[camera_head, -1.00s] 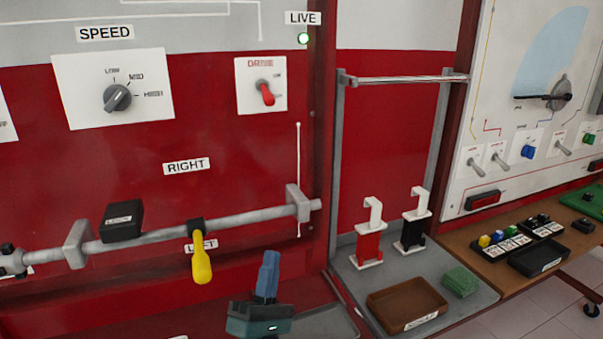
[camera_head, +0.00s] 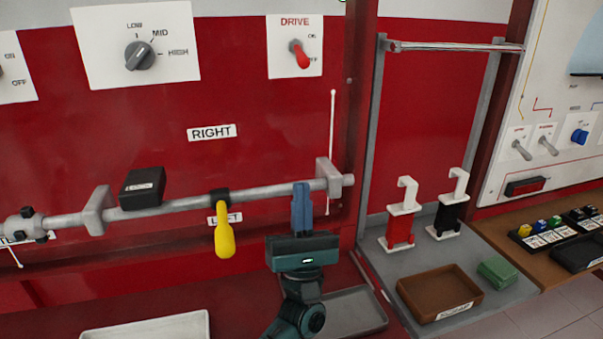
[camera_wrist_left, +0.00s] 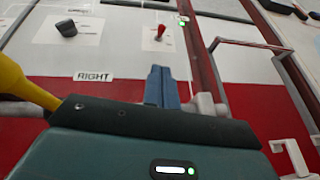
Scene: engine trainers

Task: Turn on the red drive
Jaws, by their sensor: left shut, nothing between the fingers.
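The red drive switch (camera_head: 301,56) is a red toggle on a white plate marked DRIVE, with ON above and OFF below. Its lever points down toward OFF. It also shows in the left wrist view (camera_wrist_left: 160,31). My left gripper (camera_head: 302,187) is upright below the switch, in front of the grey rail, with its blue fingers pressed together and empty. The fingers also show in the left wrist view (camera_wrist_left: 162,72), pointing up and apart from the switch. My right gripper is not in view.
The grey rail (camera_head: 270,191) crosses the red panel with a yellow handle (camera_head: 225,240) and a black block (camera_head: 142,188) on it. A speed knob (camera_head: 139,55) is at upper left. A brown tray (camera_head: 440,292) is at lower right. The panel between fingers and switch is clear.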

